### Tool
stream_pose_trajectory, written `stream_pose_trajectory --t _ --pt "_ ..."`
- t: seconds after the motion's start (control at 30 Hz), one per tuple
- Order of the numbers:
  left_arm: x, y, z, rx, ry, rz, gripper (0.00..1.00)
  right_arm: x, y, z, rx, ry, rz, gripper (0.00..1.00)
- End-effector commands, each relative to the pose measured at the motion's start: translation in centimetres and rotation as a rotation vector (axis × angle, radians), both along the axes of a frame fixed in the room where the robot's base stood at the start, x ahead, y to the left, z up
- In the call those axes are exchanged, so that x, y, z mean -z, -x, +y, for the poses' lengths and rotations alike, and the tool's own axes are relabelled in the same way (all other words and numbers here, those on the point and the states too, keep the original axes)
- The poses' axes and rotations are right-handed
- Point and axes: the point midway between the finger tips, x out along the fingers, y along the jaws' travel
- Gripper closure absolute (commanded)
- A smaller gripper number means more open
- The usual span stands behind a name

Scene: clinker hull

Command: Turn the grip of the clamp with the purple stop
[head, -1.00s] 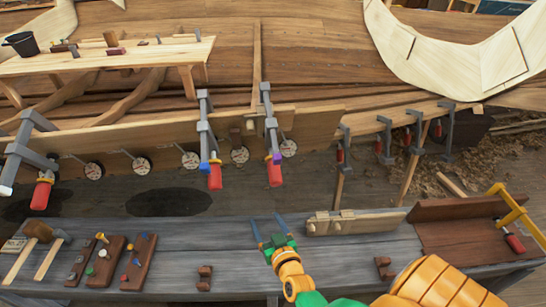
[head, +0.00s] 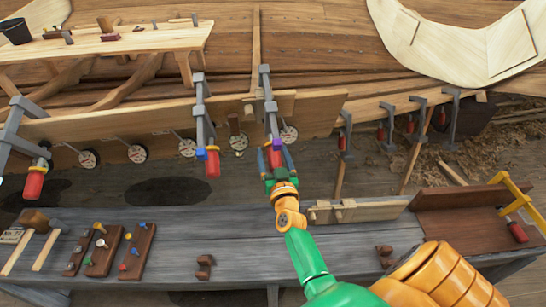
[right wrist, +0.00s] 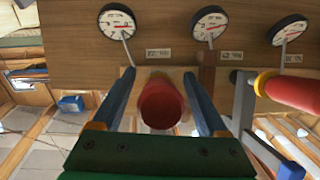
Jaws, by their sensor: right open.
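In the right wrist view the red grip (right wrist: 161,102) stands end-on between the two blue fingers of my right gripper (right wrist: 160,82). The fingers are open on either side of it, with a visible gap at each side. The purple stop is not seen in the wrist view. My left gripper is not in view.
A similar clamp with a blue stop (head: 201,153) and red grip (head: 212,164) hangs just left. Round dial gauges (head: 239,143) line the plank. A grey bench (head: 180,235) stands below, holding a light board (head: 355,210) and peg racks (head: 136,250).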

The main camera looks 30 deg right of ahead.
Motion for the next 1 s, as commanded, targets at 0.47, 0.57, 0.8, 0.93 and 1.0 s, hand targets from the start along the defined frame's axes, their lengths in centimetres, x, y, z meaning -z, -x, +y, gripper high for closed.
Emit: stream_pose_trajectory --t 0.47,0.57,0.8,0.93,1.0 --pt "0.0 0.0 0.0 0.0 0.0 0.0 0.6 0.0 0.0 0.0 -0.001 -0.001 0.0 1.0" --pt "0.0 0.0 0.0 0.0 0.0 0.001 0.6 0.0 0.0 0.0 -0.005 -0.009 -0.004 1.0" --pt "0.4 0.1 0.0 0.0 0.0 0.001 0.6 0.1 0.0 0.1 -0.043 -0.096 -0.044 1.0" --pt "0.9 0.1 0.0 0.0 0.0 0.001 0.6 0.2 0.0 0.2 -0.079 -0.182 -0.082 1.0" --pt "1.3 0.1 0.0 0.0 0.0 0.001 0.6 0.2 0.0 0.2 -0.1 -0.233 -0.107 1.0"
